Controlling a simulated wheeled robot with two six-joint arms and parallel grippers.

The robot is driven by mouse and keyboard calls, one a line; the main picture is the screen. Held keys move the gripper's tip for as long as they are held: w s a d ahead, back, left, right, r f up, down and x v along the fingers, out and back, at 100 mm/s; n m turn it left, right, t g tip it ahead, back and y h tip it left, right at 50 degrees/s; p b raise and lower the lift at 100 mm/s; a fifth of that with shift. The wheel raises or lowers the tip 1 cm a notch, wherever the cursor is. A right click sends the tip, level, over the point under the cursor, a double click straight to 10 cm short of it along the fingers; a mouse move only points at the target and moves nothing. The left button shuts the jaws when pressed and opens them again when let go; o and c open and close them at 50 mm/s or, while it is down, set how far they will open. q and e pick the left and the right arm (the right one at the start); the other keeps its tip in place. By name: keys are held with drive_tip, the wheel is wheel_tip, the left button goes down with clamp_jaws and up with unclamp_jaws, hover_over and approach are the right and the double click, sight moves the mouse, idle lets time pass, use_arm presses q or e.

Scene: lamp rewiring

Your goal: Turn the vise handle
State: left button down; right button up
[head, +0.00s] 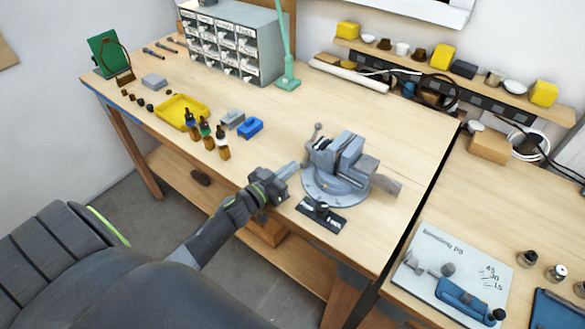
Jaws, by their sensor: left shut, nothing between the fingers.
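A grey bench vise (343,158) stands on a round swivel base (335,188) near the right end of the wooden workbench. Its handle (314,133), a thin grey bar with a knob at the upper end, is at the vise's left side and stands tilted upright. My left gripper (291,170) is shut and empty over the bench's front edge, just left of the vise base and below the handle. It appears apart from the handle. My right gripper is not in view.
A black plate with a knob (321,213) lies in front of the vise. Small bottles (207,140), a blue block (250,127) and a yellow tray (182,110) are on the left. A drawer cabinet (232,45) stands behind. The bench middle behind the vise is clear.

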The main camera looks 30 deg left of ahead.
use_arm(q)
drive_tip(key=shift+w+d+f, duration=0.2)
drive_tip(key=shift+w+f, duration=0.3)
drive_tip(key=shift+w, duration=0.05)
